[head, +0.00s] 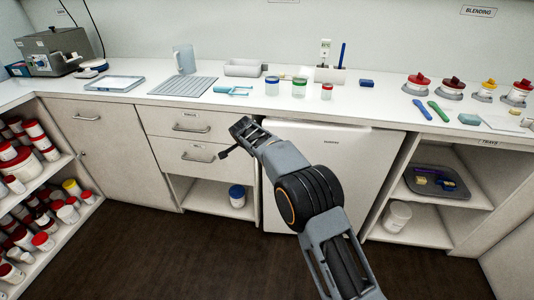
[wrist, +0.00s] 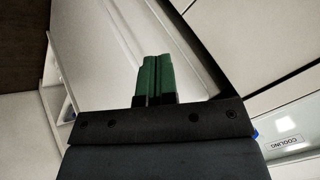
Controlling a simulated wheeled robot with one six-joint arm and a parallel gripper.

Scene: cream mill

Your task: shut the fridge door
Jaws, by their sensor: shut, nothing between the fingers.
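The fridge is the white unit under the counter, and its door (head: 335,150) shows a plain white front with a small dark label near the top. Part of the front is hidden behind my arm. I cannot tell from the head view how far the door stands from its frame. My gripper (head: 240,127) is in front of the drawers, just left of the fridge's upper left edge. In the wrist view its green fingers (wrist: 155,77) are together and empty. A pale panel with a raised outline and a dark band lie beyond them; contact cannot be told.
Two drawers with bar handles (head: 191,127) are left of the fridge, above an open shelf with a blue-lidded jar (head: 237,196). Right of it, open shelves hold a dark tray (head: 464,190). The counter carries jars and tools. The dark floor is clear.

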